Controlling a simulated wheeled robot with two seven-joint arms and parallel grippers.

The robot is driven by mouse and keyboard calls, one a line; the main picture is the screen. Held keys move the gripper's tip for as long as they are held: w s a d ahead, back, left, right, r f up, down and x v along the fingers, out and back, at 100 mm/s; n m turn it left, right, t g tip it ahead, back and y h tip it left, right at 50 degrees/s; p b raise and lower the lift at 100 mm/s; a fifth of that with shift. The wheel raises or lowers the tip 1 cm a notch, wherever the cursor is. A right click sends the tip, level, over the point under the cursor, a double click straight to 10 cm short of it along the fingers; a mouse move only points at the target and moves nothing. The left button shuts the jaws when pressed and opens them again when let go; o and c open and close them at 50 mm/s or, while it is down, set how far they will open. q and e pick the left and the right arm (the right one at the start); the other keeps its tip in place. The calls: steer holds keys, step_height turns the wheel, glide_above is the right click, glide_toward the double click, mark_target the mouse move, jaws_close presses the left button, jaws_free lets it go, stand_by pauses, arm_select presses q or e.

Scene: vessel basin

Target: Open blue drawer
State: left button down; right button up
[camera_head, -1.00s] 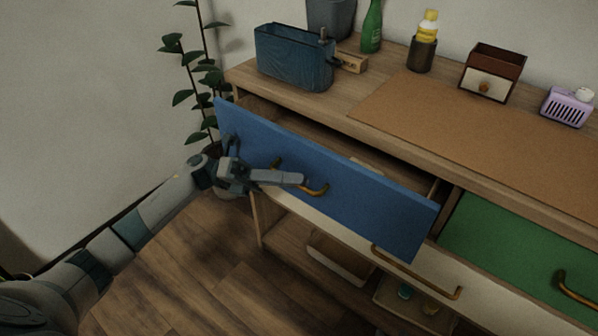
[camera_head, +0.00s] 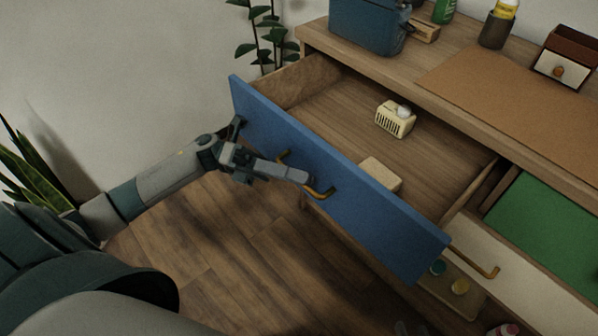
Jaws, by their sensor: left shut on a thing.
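The blue drawer (camera_head: 375,215) is pulled well out from the wooden cabinet, so its wooden inside shows. A cream slotted box (camera_head: 394,121) with a white round top and a pale block (camera_head: 380,174) lie in it. My left gripper (camera_head: 304,181) is at the drawer's front and shut on its brass handle (camera_head: 321,193). The fingers hide part of the handle. My right gripper is not in view.
The worktop holds a blue container (camera_head: 364,27), bottles and a small brown drawer box (camera_head: 566,58). Plants stand at the left. The floor before the cabinet is clear.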

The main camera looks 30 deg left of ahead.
arm_select(q)
steer(key=c, duration=2.1)
jaws_free()
steer(key=shift+a, duration=0.1)
